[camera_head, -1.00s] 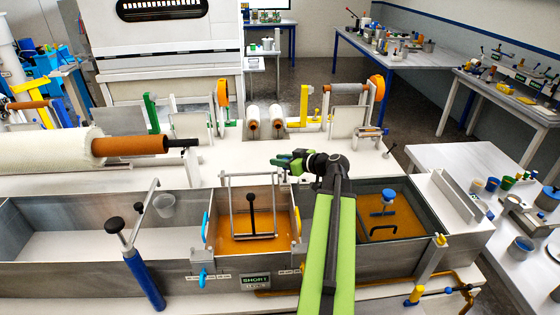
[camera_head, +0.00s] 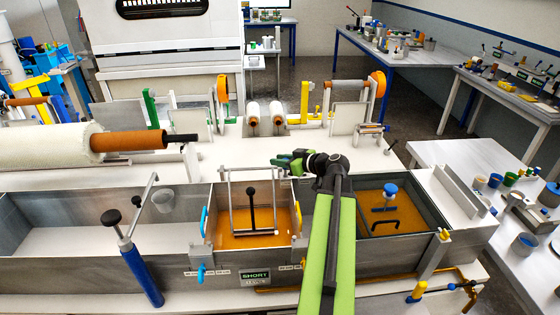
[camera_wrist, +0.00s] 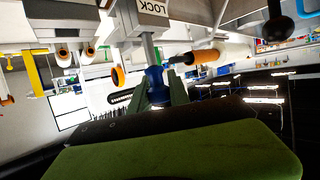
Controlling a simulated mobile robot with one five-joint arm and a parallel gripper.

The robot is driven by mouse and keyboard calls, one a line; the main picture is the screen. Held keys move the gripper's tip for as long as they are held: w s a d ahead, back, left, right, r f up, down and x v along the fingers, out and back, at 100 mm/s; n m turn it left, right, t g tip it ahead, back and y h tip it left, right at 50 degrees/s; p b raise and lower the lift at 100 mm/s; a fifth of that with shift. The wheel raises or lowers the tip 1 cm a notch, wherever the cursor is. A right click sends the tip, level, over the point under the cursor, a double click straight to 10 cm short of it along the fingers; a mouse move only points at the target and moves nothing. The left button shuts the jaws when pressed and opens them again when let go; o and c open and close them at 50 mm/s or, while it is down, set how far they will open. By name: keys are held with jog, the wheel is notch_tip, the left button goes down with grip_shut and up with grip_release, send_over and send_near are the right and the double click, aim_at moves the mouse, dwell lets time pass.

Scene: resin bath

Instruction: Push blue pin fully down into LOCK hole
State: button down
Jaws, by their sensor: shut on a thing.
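The blue pin's blue head (camera_wrist: 155,78) sits between my gripper's two fingers in the wrist view, with a grey metal shaft (camera_wrist: 148,48) running from it toward a plate with a LOCK label (camera_wrist: 152,8). My gripper (camera_wrist: 158,92) is shut on the blue head. The LOCK hole itself is hidden, so I cannot tell how deep the shaft sits. In the head view my gripper (camera_head: 283,163) is at the back edge of the orange bath; its fingers look dark and green, and the pin cannot be made out there.
An orange bath (camera_head: 226,238) with a metal frame (camera_head: 231,200) lies left of my arm. Another bath (camera_head: 412,222) with a blue-topped post (camera_head: 390,192) lies to the right. White rollers (camera_head: 254,112) stand behind. A black-knobbed lever (camera_head: 112,217) stands at the left.

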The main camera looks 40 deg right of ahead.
jog(key=shift+f+b, duration=0.65)
jog(key=shift+f, duration=0.05)
jog(key=c, duration=1.1)
grip_release()
jog(key=shift+r, duration=0.1)
jog(key=shift+c, duration=0.2)
